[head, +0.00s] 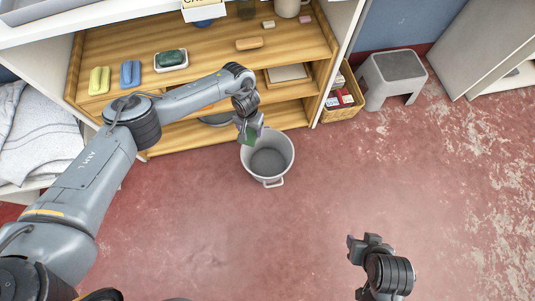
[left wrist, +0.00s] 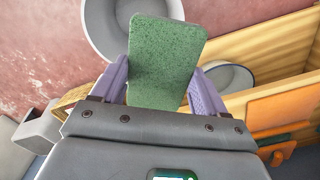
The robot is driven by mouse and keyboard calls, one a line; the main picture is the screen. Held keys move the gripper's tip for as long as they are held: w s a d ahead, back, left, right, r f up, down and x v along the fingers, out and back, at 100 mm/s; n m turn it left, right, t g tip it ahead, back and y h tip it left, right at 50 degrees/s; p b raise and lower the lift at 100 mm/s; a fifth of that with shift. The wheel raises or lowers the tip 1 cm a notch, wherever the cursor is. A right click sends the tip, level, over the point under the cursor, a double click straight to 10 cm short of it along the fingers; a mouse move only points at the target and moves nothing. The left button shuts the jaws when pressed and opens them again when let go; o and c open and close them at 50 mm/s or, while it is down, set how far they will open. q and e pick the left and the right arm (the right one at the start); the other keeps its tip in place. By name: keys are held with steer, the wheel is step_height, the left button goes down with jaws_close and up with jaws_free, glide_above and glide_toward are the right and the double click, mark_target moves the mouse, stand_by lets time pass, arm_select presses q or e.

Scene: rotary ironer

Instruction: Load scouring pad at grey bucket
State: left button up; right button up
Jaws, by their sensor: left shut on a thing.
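The green scouring pad (left wrist: 163,60) is held between the two fingers of my left gripper (left wrist: 163,85) in the left wrist view. In the head view, my left gripper (head: 247,132) is at the upper left rim of the grey bucket, with a bit of green pad (head: 250,138) showing below it. The grey bucket (head: 279,172) stands upright on the red floor, and its visible inside looks empty. The bucket (left wrist: 100,35) also shows behind the pad in the left wrist view. My right gripper (head: 356,250) is low in the head view, away from the bucket; its finger gap is unclear.
A wooden shelf unit (head: 215,52) stands behind the bucket, with a yellow sponge (head: 99,80), a blue sponge (head: 130,73) and a soap dish (head: 171,60) on top. A wicker basket (head: 342,112) and a grey step stool (head: 391,76) are to the right. The floor in front is clear.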

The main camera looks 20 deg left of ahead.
arm_select(q)
step_height(320, 180, down, 15)
steer(key=b, duration=0.9)
steer(key=shift+b, duration=0.4)
stand_by(2.1)
step_height(320, 180, up, 4)
steer(key=p, duration=0.4)
steer(key=shift+p, duration=0.4)
steer(key=shift+f, duration=0.1)
stand_by(0.3)
